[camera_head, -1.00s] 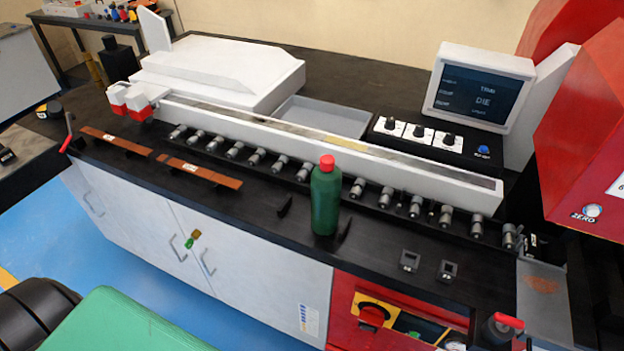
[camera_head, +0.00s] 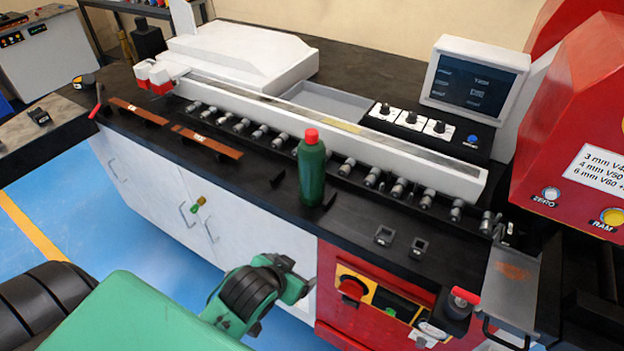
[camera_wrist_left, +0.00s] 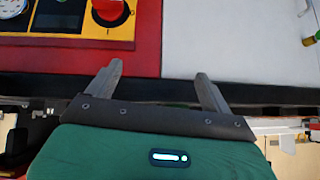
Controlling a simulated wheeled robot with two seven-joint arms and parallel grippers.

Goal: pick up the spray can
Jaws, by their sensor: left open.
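The spray can (camera_head: 311,172) is a green cylinder with a red cap. It stands upright on the black bench top, in front of the row of small metal rollers, in the head view. It does not show in the left wrist view. My left arm reaches in low at the front in the head view, below and left of the can, in front of the cabinet; its fingertips are hard to make out there. In the left wrist view my left gripper (camera_wrist_left: 158,75) is open and empty, its two grey fingers spread apart. My right gripper is not in view.
The black bench edge and red control panel (camera_head: 385,300) lie close to my left arm. Two copper bars (camera_head: 206,143) lie left of the can. A long white rail (camera_head: 340,130) runs behind it. Two small dark blocks (camera_head: 402,240) sit to its right.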

